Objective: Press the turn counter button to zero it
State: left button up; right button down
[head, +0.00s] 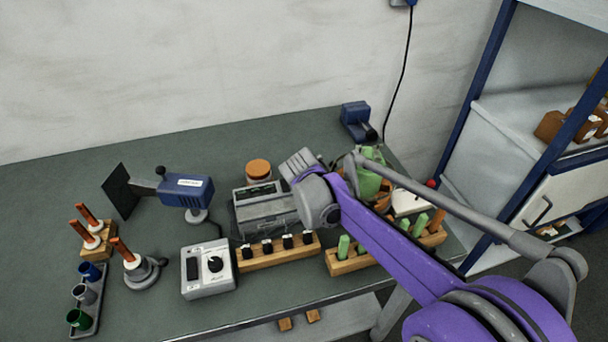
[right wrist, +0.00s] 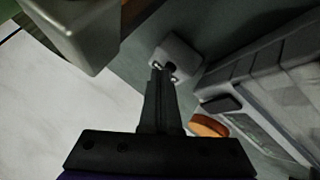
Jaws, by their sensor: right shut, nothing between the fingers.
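A grey box with a dark display window (head: 258,190) stands mid-bench in the head view, left of my right wrist. What looks like the same box (right wrist: 245,115) shows at the right of the right wrist view, with a dark raised pad on its near edge. I cannot tell for sure which device is the turn counter. My right gripper (right wrist: 160,72) is shut and empty. Its tips overlap a small pale block (right wrist: 180,55) with a dark recess; contact cannot be told. In the head view my purple right arm hides these fingertips. My left gripper is not in view.
A white box with a black knob (head: 208,268) stands near the bench front. Wooden racks (head: 280,252) hold black-topped pieces and green handles. An orange roll (head: 258,170) lies behind the grey box. A blue-headed stand (head: 186,190) is at left. The back left bench is clear.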

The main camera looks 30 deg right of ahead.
jog(key=shift+r+p, duration=0.5)
jog(key=shift+r, duration=0.25)
jog(key=shift+r, duration=0.15)
notch_tip(320, 180, up, 5)
jog(key=p, duration=0.3)
jog(key=shift+p, duration=0.4)
jog(key=s+a+f+m+y+p, duration=0.1)
jog(key=s+a+f, duration=0.1)
jog(key=s+a, duration=0.3)
jog(key=s+a+f+g+y+p, duration=0.1)
jog(key=s+a, duration=0.3)
jog(key=s, duration=0.9)
jog(key=s+a+f+m+g+y, duration=0.1)
jog(key=s+a+f, duration=0.3)
jog(key=s, duration=0.6)
jog(key=shift+a+m+y+p, duration=0.3)
jog(key=shift+a+y+p, duration=0.1)
jog(key=shift+a+y, duration=0.5)
jog(key=shift+w, duration=0.1)
